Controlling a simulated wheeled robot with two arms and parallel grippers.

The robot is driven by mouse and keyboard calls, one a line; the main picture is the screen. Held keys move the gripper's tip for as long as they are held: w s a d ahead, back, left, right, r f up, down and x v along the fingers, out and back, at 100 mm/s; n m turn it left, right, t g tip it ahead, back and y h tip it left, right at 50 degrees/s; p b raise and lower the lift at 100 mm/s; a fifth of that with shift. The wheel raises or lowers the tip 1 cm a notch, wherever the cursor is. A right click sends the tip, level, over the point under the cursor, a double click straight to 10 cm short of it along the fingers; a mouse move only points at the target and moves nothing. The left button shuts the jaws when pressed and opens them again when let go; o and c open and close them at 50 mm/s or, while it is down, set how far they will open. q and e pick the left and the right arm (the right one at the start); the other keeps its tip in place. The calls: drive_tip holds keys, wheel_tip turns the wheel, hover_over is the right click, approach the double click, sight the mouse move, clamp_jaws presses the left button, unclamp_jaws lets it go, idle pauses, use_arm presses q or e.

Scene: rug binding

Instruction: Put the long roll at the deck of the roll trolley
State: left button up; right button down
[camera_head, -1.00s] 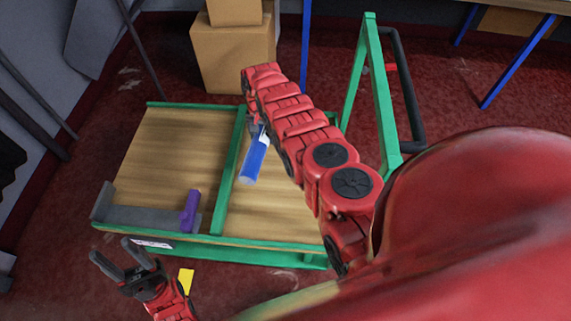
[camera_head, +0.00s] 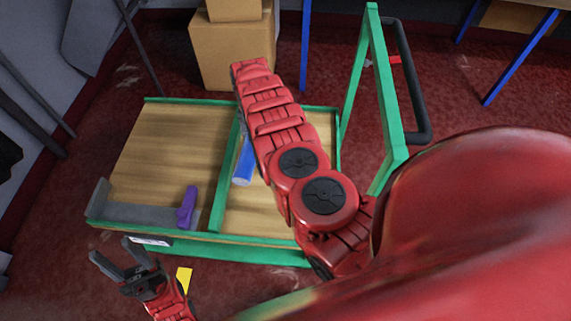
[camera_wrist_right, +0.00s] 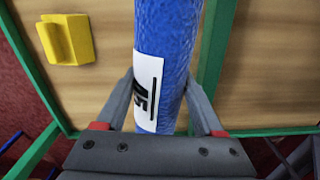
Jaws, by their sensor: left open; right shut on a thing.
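The blue roll (camera_head: 243,166) with a white label is held over the wooden deck (camera_head: 165,150) of the green-framed trolley, just right of its green middle bar (camera_head: 224,178). My right arm hides its far part. In the right wrist view the roll (camera_wrist_right: 168,45) runs between the fingers of my right gripper (camera_wrist_right: 160,105), which is shut on it near the label. I cannot tell whether the roll touches the deck. In the head view my right gripper is hidden behind its arm. My left gripper (camera_head: 111,251) is open and empty, off the trolley's front left corner.
A purple object (camera_head: 187,207) stands by a grey strip (camera_head: 145,216) at the deck's front left. A yellow block (camera_wrist_right: 66,38) shows in the wrist view. The trolley's green upright frame (camera_head: 376,90) rises at right. Cardboard boxes (camera_head: 233,55) stand behind. The deck's left half is mostly clear.

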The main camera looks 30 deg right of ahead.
sight(248, 138)
drive_tip(key=shift+s+a+f+n+b, duration=0.1)
drive_tip(key=shift+s+a+n+b, duration=0.2)
drive_tip(key=shift+a+b, duration=0.4)
drive_tip(key=shift+s+a+n+b, duration=0.2)
drive_tip(key=shift+s+a+b, duration=0.05)
drive_tip(key=shift+a+b, duration=0.35)
drive_tip(key=shift+s+a+f, duration=0.1)
drive_tip(key=shift+s+a, duration=0.05)
drive_tip(key=shift+a, duration=0.05)
wheel_tip(248, 138, down, 5)
drive_tip(key=shift+s+f, duration=0.1)
drive_tip(key=shift+f, duration=0.45)
drive_tip(key=shift+f+b, duration=0.3)
drive_tip(key=shift+f, duration=0.3)
wheel_tip(248, 138, down, 2)
drive_tip(key=shift+f+b, duration=0.1)
drive_tip(key=shift+b, duration=0.3)
drive_tip(key=shift+f, duration=0.1)
